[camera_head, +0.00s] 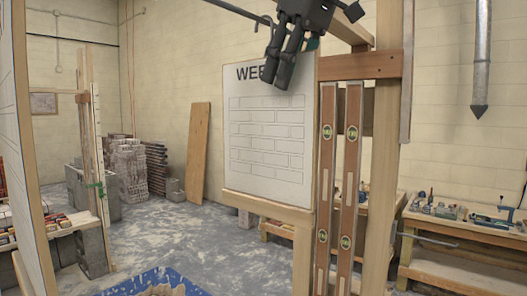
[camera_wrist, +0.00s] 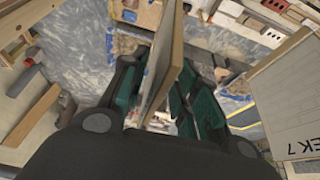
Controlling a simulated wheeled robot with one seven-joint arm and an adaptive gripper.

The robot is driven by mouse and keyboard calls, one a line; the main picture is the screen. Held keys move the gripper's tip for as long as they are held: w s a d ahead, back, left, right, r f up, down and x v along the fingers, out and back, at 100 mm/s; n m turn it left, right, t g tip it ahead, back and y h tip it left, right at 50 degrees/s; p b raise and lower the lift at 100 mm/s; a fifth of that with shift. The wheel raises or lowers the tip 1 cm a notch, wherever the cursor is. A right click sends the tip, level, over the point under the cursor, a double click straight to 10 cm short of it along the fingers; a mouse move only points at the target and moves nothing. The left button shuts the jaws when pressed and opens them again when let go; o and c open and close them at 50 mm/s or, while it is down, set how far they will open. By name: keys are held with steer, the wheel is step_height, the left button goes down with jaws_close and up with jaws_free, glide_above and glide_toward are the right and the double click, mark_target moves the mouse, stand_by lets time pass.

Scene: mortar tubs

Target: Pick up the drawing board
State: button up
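The drawing board (camera_head: 268,150) is a white panel with a brick pattern and the heading "WEE…", standing upright on a wooden easel in the head view. My gripper (camera_head: 276,84) reaches down from above at its top edge and hides part of the heading. In the wrist view, a thin wood-edged board (camera_wrist: 162,60), seen nearly edge-on, runs between the two teal-padded fingers of my gripper (camera_wrist: 158,100). The fingers stand apart on either side of it, with a gap showing on the right. Contact cannot be made out.
Two wooden spirit levels (camera_head: 338,180) hang on a timber frame just right of the board. Another board (camera_head: 30,150) stands close at the left edge. A panel marked "EK 7" (camera_wrist: 290,100) is at the right of the wrist view. A blue tub (camera_head: 155,282) sits below.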

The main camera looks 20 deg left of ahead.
mark_target(264, 118)
steer(key=p+x, duration=0.1)
steer(key=x, duration=0.2)
steer(key=shift+w, duration=0.1)
steer(key=shift+d, duration=0.1)
jaws_close()
